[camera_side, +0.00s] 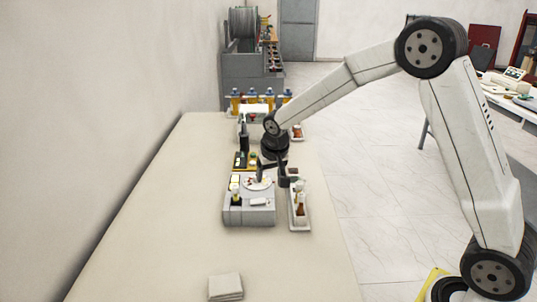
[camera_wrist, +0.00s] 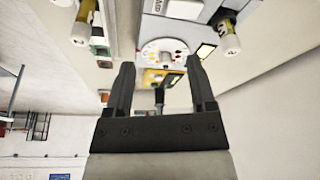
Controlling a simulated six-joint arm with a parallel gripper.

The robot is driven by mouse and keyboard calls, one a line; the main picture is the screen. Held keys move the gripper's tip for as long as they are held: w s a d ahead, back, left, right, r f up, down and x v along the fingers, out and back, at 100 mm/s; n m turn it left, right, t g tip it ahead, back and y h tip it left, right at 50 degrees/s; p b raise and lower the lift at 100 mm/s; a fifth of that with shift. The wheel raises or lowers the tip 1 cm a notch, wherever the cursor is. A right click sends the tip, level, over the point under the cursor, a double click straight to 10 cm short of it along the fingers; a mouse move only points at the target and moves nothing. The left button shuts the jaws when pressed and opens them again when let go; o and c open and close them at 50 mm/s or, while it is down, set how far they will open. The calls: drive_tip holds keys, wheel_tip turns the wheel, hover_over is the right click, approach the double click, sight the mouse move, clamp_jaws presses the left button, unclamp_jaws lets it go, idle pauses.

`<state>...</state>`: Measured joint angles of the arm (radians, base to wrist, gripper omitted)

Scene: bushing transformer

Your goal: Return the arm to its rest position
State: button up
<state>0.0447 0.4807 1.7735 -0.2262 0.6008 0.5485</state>
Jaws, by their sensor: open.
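My gripper (camera_side: 271,178) points down over the grey device on the table in the side view. In the wrist view my gripper (camera_wrist: 160,66) has its two black fingers spread apart, with nothing clamped between them. A white round dial (camera_wrist: 163,52) with coloured dots shows beyond the fingertips; it also shows in the side view (camera_side: 258,183), on top of the grey device (camera_side: 250,217). A yellow part (camera_wrist: 172,79) and a thin dark rod (camera_wrist: 159,98) appear in the gap between the fingers. I cannot tell how far they are from the fingers.
A white tray (camera_side: 300,223) with small bottles stands right of the device. Several blue-capped yellow items (camera_side: 253,95) line the far end. A stacked light block (camera_side: 225,287) lies at the near end. The near table (camera_side: 150,255) is mostly clear; a wall (camera_side: 90,110) runs along the left.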

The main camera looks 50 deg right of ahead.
drive_tip(key=s+a+f+n, duration=0.1)
drive_tip(key=s+a+n, duration=0.1)
drive_tip(key=s, duration=0.9)
drive_tip(key=s+a+f+n+y, duration=0.1)
drive_tip(key=s+a+f+n, duration=0.1)
drive_tip(key=s, duration=0.9)
drive_tip(key=shift+s+a+n+g+y, duration=0.25)
drive_tip(key=shift+n+g+y, duration=0.05)
drive_tip(key=shift+n+g, duration=0.1)
